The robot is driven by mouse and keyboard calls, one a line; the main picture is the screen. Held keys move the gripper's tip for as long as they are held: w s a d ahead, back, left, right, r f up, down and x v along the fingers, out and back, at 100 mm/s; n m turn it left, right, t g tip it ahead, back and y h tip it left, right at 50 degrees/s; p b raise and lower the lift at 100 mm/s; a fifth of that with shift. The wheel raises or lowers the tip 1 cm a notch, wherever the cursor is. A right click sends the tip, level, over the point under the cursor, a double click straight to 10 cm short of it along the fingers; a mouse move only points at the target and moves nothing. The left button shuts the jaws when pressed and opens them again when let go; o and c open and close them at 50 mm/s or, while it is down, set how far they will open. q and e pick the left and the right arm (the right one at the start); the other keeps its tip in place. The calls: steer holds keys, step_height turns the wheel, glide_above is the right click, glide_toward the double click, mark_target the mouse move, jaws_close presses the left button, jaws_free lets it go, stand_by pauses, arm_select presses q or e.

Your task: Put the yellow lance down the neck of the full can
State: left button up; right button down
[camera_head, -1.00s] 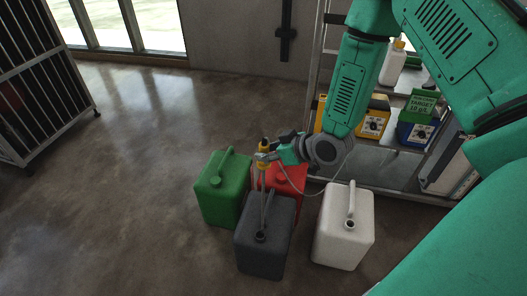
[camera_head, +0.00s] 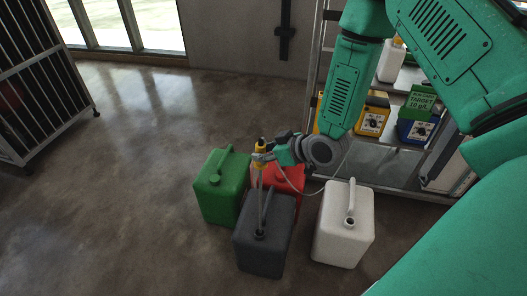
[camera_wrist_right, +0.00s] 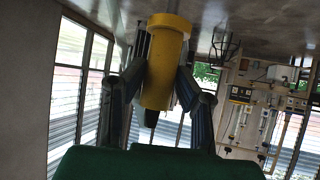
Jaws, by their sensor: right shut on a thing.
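My right gripper (camera_head: 264,156) is shut on the yellow lance (camera_head: 260,147), gripping its handle above the cans. The right wrist view shows the yellow handle (camera_wrist_right: 166,62) between both fingers. The lance's thin grey tube runs down, nearly upright, to the neck of the dark grey can (camera_head: 262,252). Its lower end meets the neck opening in the picture; how deep it sits, if inside, I cannot tell. A green can (camera_head: 217,190), a red can (camera_head: 293,176), partly hidden, and a white can (camera_head: 341,232) stand close by. Fill levels are not visible. My left gripper is not in view.
A thin hose loops from the lance area. Floor at the left is clear up to a barred cage (camera_head: 40,80).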

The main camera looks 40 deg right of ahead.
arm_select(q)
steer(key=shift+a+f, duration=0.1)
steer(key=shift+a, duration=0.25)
arm_select(e)
steer(key=shift+s+a+f, duration=0.3)
steer(key=shift+a, duration=0.1)
